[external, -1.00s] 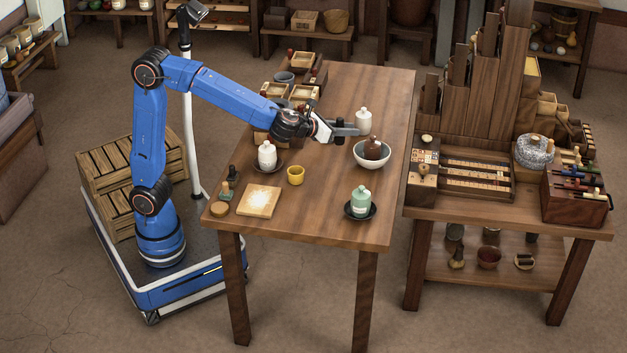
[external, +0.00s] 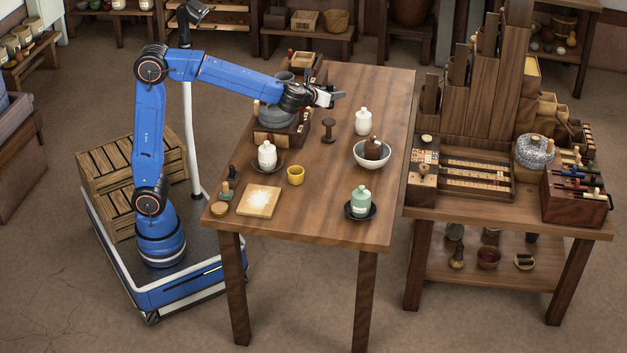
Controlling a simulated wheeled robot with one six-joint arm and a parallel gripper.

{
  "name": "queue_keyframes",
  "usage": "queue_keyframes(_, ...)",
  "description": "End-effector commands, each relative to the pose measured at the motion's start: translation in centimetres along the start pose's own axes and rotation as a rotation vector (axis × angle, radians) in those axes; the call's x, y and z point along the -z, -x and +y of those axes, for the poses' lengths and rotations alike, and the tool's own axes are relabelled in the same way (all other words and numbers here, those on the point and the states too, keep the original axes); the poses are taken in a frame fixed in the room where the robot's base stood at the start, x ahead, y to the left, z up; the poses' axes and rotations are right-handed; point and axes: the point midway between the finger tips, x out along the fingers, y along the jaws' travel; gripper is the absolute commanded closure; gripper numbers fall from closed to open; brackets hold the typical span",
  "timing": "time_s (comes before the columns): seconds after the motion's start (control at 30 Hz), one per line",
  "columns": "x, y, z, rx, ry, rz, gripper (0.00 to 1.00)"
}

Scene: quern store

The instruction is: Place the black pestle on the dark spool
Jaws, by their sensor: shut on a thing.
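My gripper (external: 332,98) is raised above the back half of the table, its fingers pointing right. It is shut on a dark thing, which I take for the black pestle; the fingers mostly hide it and its shape is hard to make out. The dark spool (external: 328,131) stands upright on the table just below my gripper, with a wide top, narrow waist and wide foot. Nothing lies on it, and there is a gap between it and the gripper.
A white bottle (external: 363,121) and a pale bowl (external: 372,154) with a brown jar stand to the right of the spool. A white jar (external: 267,155) and yellow cup (external: 296,175) stand nearer the front left. Wooden boxes (external: 268,136) lie left, under my forearm. The table's back right is clear.

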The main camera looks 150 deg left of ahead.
Motion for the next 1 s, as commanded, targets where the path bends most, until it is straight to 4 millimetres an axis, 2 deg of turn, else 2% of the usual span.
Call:
queue_keyframes(0.07,1.1,-0.4,0.0,0.000,-0.002,0.002,0.99)
queue_keyframes(0.27,2.5,-0.9,-0.1,0.001,-0.001,0.001,0.99)
queue_keyframes(0.5,5.2,-1.9,-0.1,0.001,-0.001,0.002,0.99)
queue_keyframes(0.93,5.7,-2.0,-0.1,0.001,0.000,0.001,0.99)
queue_keyframes(0.97,5.7,-2.0,-0.1,0.001,0.000,0.000,0.71)
queue_keyframes(1.0,5.7,-2.0,-0.1,0.001,0.000,0.000,0.62)
